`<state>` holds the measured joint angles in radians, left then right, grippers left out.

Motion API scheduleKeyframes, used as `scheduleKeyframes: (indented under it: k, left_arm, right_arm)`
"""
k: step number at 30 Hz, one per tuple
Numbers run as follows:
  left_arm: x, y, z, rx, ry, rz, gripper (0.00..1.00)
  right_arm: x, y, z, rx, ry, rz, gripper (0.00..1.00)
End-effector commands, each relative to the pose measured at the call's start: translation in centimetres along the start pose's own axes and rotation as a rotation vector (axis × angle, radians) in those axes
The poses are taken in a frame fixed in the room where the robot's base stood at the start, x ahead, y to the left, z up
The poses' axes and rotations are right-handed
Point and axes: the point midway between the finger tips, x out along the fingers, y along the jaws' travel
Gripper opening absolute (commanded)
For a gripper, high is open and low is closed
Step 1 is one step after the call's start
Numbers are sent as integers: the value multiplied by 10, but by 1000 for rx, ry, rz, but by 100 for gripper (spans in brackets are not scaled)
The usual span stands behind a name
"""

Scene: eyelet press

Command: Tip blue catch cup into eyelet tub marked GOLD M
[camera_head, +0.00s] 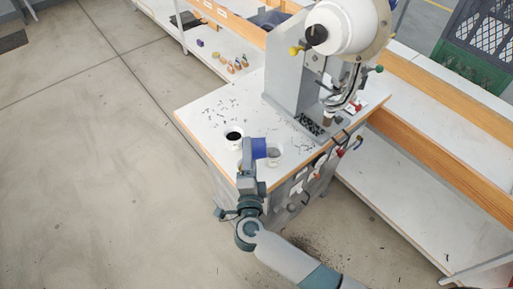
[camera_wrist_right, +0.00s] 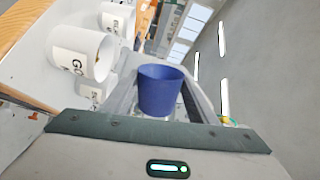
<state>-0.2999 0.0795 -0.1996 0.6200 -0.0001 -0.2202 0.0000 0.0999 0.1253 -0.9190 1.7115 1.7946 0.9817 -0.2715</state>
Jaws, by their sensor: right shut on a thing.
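My right gripper (camera_head: 249,148) is shut on the blue catch cup (camera_head: 259,148) above the front corner of the press table. The cup also shows between the fingers in the right wrist view (camera_wrist_right: 160,92). There its mouth points a different way from the tubs' mouths, so it looks tilted well over. Its contents are hidden. My left gripper is not in view.
Another white tub (camera_head: 233,136) with dark contents stands behind the gripper. More labelled tubs (camera_wrist_right: 117,18) show in the wrist view. The eyelet press (camera_head: 285,85) stands at the table's back. Small pieces lie scattered on the tabletop (camera_head: 205,120). Tools hang along the table's front side.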

Motion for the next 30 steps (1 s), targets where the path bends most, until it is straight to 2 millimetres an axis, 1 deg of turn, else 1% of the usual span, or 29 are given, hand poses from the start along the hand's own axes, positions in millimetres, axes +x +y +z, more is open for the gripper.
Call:
scheduleKeyframes:
  k: [6, 8, 11, 14, 17, 18, 21, 24, 27, 30]
  left_arm:
    - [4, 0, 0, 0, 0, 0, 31]
    - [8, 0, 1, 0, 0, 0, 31]
    - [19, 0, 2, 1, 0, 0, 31]
    - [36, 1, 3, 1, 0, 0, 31]
    - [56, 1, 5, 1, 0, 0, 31]
    - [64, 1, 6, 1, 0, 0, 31]
    - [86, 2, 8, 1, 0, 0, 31]
    - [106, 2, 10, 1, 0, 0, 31]
    - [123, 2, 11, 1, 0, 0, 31]
    - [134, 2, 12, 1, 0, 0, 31]
  right_arm:
    - [-1, 4, -4, 2, 2, 3, 28]
    - [-3, 8, -9, 3, 3, 7, 28]
    - [-8, 18, -24, 6, 9, 14, 28]
    - [-16, 31, -47, 12, 15, 23, 28]
    - [-28, 43, -76, 18, 20, 32, 28]
    - [-34, 47, -89, 18, 21, 34, 28]
    - [-49, 54, -120, 21, 17, 35, 28]
    - [-66, 54, -147, 17, 7, 29, 28]
    - [-82, 50, -168, 13, -9, 18, 28]
    - [-94, 44, -183, 7, -25, 7, 28]
